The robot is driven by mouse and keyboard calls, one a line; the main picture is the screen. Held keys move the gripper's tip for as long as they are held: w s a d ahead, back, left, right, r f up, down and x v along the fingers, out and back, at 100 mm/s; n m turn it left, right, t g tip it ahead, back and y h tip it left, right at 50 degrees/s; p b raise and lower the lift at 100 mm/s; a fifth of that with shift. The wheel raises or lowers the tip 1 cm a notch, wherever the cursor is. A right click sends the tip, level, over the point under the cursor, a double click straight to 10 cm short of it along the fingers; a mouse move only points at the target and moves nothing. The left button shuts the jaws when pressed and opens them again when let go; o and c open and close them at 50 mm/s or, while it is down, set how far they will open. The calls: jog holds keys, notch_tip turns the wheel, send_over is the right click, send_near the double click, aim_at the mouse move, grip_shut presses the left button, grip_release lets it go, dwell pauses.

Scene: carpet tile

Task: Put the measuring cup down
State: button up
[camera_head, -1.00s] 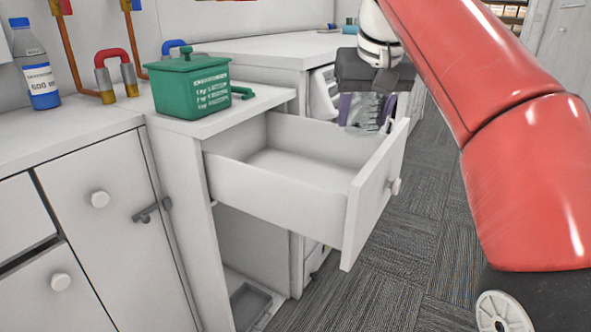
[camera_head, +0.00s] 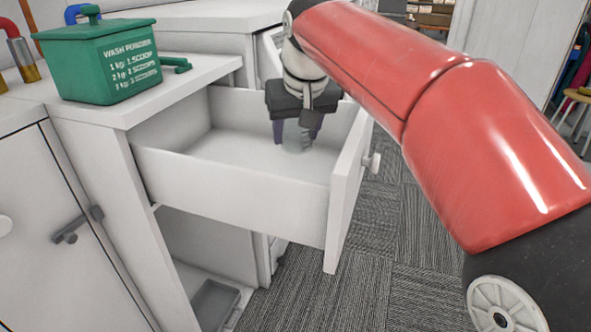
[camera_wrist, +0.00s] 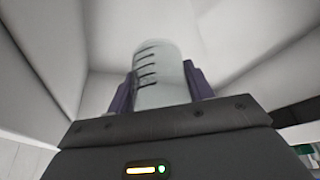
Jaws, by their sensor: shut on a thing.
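The measuring cup (camera_wrist: 160,75) is a clear, whitish cup with dark graduation marks. It stands between the two purple fingers of my gripper (camera_wrist: 160,92) in the wrist view, and the gripper is shut on it. In the head view my gripper (camera_head: 297,138) points down inside the open drawer (camera_head: 240,190). The cup (camera_head: 297,145) shows there only as a faint clear shape between the fingers. I cannot tell whether its base touches the drawer floor. No other object shows in the drawer.
A green washing powder box (camera_head: 110,65) with a scoop handle stands on the counter (camera_head: 195,85) left of the drawer. The drawer's front panel (camera_head: 348,190) stands right of my gripper. An open space with a grey tray (camera_head: 215,305) lies below. Carpet is clear at right.

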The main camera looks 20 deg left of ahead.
aim_at(302, 133)
jog(key=shift+f+b, duration=0.5)
jog(key=shift+f, duration=3)
jog(key=shift+f, duration=0.15)
jog(key=o, duration=1)
jog(key=p+v, duration=0.1)
jog(key=v, duration=1.1)
jog(key=shift+p, duration=0.35)
jog(key=shift+r, duration=0.2)
